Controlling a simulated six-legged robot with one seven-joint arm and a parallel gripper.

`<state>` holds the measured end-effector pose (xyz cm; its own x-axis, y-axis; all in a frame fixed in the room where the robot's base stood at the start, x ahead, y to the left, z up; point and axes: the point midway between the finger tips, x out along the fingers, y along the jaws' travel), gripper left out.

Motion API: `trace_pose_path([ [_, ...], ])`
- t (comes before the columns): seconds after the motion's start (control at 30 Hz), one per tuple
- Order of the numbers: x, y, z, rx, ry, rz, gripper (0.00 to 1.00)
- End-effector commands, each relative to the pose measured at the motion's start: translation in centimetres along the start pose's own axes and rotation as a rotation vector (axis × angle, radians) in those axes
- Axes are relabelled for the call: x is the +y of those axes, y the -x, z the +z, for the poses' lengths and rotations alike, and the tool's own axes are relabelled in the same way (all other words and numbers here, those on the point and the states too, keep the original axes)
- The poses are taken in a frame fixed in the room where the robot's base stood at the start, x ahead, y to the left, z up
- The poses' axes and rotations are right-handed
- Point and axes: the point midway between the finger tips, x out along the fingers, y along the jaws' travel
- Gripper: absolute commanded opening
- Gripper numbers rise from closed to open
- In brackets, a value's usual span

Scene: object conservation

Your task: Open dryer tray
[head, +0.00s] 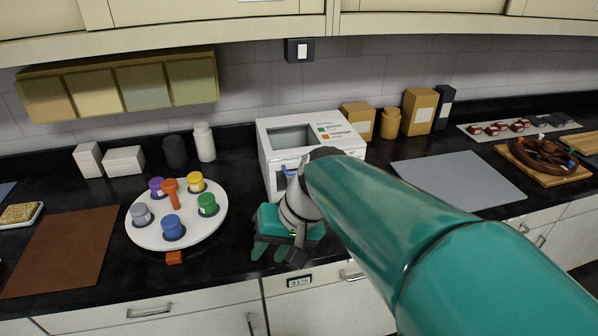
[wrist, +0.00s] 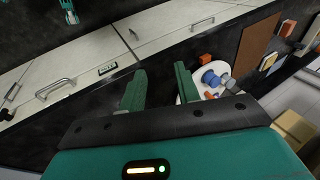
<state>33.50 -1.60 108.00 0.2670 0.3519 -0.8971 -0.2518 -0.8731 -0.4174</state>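The dryer appears to be the white box (head: 270,150) with a dark top window and coloured labels, standing against the back of the black counter in the head view. A small blue part (head: 285,171) shows on its front. My arm hides the right of that front, and I cannot make out the tray itself. My gripper (head: 284,252) is in front of and below the dryer, near the counter's front edge, apart from the blue part. In the wrist view my gripper (wrist: 158,86) has its two green fingers spread with nothing between them. The dryer is not recognisable there.
A round white turntable (head: 151,235) with several coloured containers stands left of my gripper. A brown mat (head: 65,250) lies further left. A grey mat (head: 455,180) lies right of the dryer. Boxes and an amber jar (head: 390,123) stand behind it. Cabinets overhang the counter.

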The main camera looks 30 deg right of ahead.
Motion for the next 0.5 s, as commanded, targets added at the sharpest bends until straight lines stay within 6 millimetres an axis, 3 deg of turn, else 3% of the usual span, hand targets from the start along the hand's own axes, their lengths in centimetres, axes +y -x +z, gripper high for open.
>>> trace_pose_path([
  [0.27,4.4,-0.3,-8.0,0.002,-0.337,-0.39,0.32],
  [0.37,7.4,0.3,-11.2,0.065,-0.443,-0.539,0.32],
  [0.5,13.2,1.8,-15.4,0.205,-0.573,-0.735,0.32],
])
